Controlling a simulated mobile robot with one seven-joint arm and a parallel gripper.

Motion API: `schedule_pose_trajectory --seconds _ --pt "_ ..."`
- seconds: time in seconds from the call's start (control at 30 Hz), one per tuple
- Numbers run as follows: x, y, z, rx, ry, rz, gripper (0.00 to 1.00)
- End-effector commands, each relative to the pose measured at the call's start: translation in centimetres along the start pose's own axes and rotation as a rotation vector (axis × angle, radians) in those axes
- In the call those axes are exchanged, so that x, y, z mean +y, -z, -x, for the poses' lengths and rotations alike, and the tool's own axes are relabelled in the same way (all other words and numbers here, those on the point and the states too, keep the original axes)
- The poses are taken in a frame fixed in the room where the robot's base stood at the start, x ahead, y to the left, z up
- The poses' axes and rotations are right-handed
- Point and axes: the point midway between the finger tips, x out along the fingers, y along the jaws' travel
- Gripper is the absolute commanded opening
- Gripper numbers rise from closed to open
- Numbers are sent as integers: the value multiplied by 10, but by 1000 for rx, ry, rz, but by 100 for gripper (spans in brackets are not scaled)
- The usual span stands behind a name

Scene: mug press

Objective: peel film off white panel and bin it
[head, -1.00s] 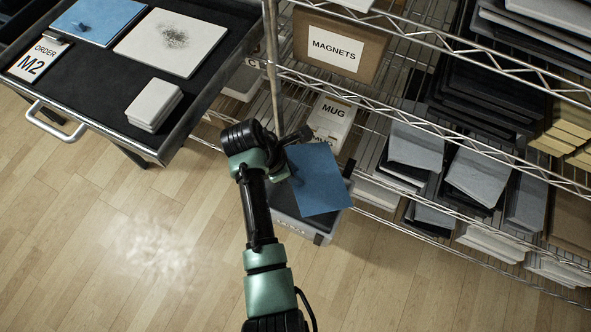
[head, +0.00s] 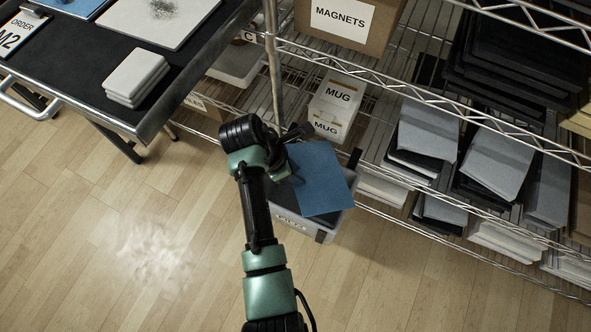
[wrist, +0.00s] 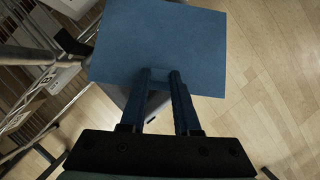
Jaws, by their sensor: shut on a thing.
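A blue film sheet (head: 322,182) hangs from my gripper (head: 293,170) in the head view, above a grey bin (head: 296,222) that stands on the floor by the shelf. In the wrist view my gripper (wrist: 160,78) is shut on the near edge of the film (wrist: 165,40). The film hides most of the bin's top, so I cannot see inside it. A white panel (head: 160,14) with a dark speckled patch lies on the black cart top at the upper left. It is cut off by the frame's top edge.
The cart (head: 70,62) also holds a stack of white tiles (head: 136,76) and an order card (head: 14,36). A wire shelf (head: 440,112) carries a magnets box (head: 345,20), mug boxes (head: 338,98) and several stacked panels. The floor at lower left is clear.

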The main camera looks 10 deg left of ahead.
Motion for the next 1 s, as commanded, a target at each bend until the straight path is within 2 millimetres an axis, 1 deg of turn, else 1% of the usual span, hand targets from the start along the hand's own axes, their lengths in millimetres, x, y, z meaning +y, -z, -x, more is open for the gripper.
schedule_pose_trajectory --seconds 0.03,0.2,0.47,0.57,0.67,1.0 --pt "0 0 0 0 0 0 36" --pt "0 0 0 0 0 0 65" --pt "0 0 0 0 0 0 65" --pt "0 0 5 0 -1 0 65" --pt "1 -1 18 0 -2 1 65" --pt "1 -2 93 -1 -4 0 65"
